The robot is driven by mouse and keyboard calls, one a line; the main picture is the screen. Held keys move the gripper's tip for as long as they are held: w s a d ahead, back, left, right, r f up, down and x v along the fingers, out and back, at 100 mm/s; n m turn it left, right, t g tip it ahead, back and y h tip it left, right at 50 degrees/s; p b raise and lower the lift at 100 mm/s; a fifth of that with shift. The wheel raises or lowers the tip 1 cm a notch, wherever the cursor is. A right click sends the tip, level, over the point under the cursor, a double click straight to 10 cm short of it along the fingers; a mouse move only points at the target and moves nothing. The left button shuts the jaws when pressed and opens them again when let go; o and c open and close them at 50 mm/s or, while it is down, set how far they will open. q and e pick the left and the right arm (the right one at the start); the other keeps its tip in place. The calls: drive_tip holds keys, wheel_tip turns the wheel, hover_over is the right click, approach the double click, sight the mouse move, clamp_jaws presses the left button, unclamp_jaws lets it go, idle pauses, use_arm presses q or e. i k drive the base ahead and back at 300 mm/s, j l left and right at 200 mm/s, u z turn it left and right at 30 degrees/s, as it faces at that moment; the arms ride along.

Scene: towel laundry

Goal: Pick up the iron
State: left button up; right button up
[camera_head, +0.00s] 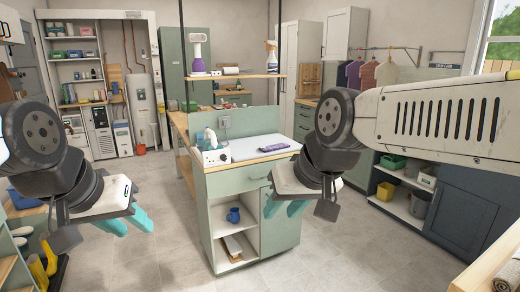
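What looks like the iron (209,138), small, white and bluish, stands upright at the near left end of the island counter. A white box-like unit with dark knobs (214,157) is right by it; whether they touch is hard to tell. My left gripper (130,223) has teal fingers spread apart and empty, over the floor left of the island. My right gripper (285,208) is also open and empty, in front of the island's right front side. Both grippers are well apart from the iron.
A folded purple cloth (273,147) lies on the island's white pad (248,147). A raised shelf (220,76) above holds a white and purple appliance (197,53) and a spray bottle (271,54). A blue mug (233,215) sits in the island's open cubby. Floor (170,262) in front is clear.

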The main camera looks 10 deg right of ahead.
sight(209, 140)
drive_tip(key=i+z, duration=0.15)
drive_tip(key=i, duration=0.35)
drive_tip(key=i+j+z, duration=0.1)
drive_tip(key=i, duration=0.35)
drive_tip(key=i+j+z, duration=0.15)
drive_tip(key=i, duration=0.3)
drive_tip(key=i+j+z, duration=0.1)
drive_tip(key=i+j, duration=0.25)
drive_tip(key=i+j+z, duration=0.15)
drive_tip(key=i, duration=0.4)
drive_tip(key=j, duration=0.1)
